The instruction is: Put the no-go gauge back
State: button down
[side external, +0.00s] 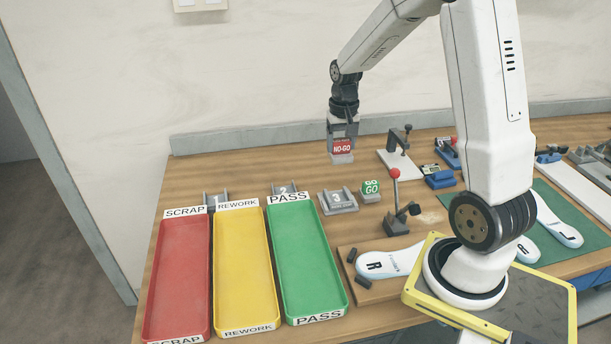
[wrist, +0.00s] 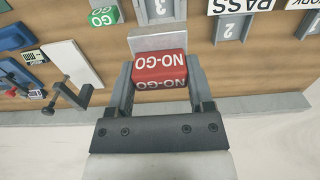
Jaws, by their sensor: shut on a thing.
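The no-go gauge is a red block (side external: 342,147) marked NO-GO with a grey lower part. My gripper (side external: 343,130) is shut on it and holds it upright above the back of the table. In the wrist view the gauge (wrist: 160,70) sits between the two fingers (wrist: 160,84). The green GO gauge (side external: 371,187) stands on a grey base on the table, below and to the right of my gripper; it also shows in the wrist view (wrist: 103,16). I cannot tell which spot on the table belongs to the no-go gauge.
Grey numbered holders, among them number 3 (side external: 337,201), stand behind the red scrap (side external: 180,280), yellow rework (side external: 245,270) and green pass (side external: 305,262) trays. A clamp on a white plate (side external: 398,160) and a red-knobbed lever (side external: 396,205) stand to the right. A wall borders the back.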

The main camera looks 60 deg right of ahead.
aim_at(346, 141)
jog(key=r, duration=0.2)
jog(key=s+r, duration=0.1)
jog(key=r, duration=0.1)
jog(key=shift+d+r, duration=0.1)
jog(key=shift+d, duration=0.15)
jog(key=s+d, duration=0.2)
jog(key=s, duration=2)
jog(key=shift+w+d+f, duration=0.1)
jog(key=shift+w+f, duration=0.05)
jog(key=shift+f, duration=1.2)
jog(key=shift+w+f, duration=0.15)
jog(key=shift+f, duration=1.2)
jog(key=w+d+f, duration=0.8)
jog(key=w+d, duration=0.1)
jog(key=shift+d+f, duration=0.15)
jog(key=shift+f, duration=0.2)
jog(key=shift+w+d+f, duration=0.15)
jog(key=shift+d+f, duration=0.05)
jog(key=shift+f, duration=0.1)
